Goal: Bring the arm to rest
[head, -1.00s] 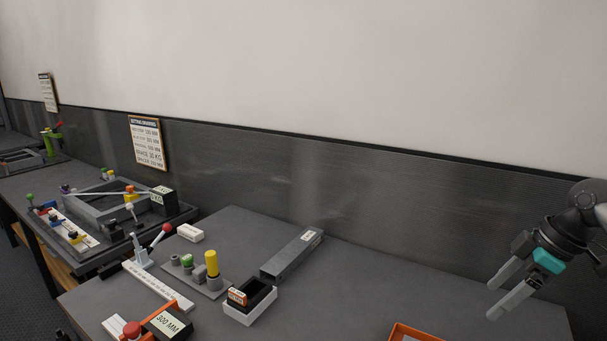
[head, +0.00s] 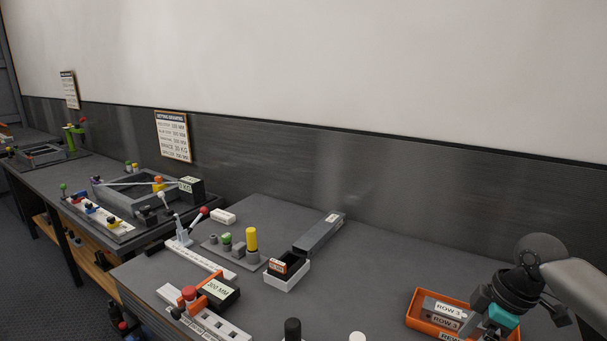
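My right arm comes in from the right edge of the head view. Its dark gripper (head: 476,324), with a teal block on it, points down and left over the right end of an orange tray. Its fingers look apart with nothing between them, though they partly blend with the tray behind. My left gripper is not in view.
The orange tray (head: 415,312) has labelled rows. Bare bench lies between the bar and the tray.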

